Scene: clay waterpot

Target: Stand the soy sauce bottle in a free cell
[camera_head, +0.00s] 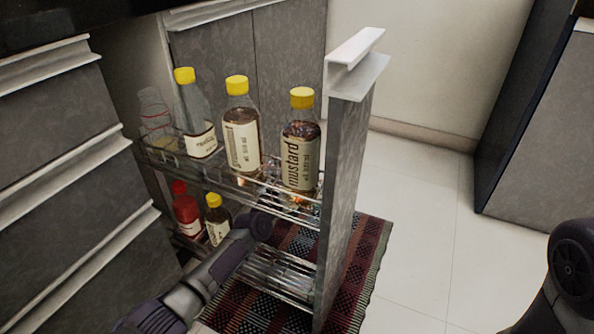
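A pull-out rack (335,200) stands open with two wire shelves. On the upper shelf, a bottle labelled mustard (300,150) with a yellow cap stands nearest the front panel. Behind it stand a dark yellow-capped bottle (241,130), a clear yellow-capped bottle (196,115) and a pale clear bottle (153,112). On the lower shelf stand a red-capped red bottle (187,212) and a small dark yellow-capped bottle (217,220). I cannot read which is soy sauce. My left arm reaches to the rack's near side; its fingers are not discernible. My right gripper is out of view.
The lower shelf (275,275) looks bare towards the front panel. Closed grey drawers (60,130) border the rack on the left. A patterned rug (362,270) lies under the rack. Pale floor tiles (425,230) are clear to the right, up to a grey cabinet (550,130).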

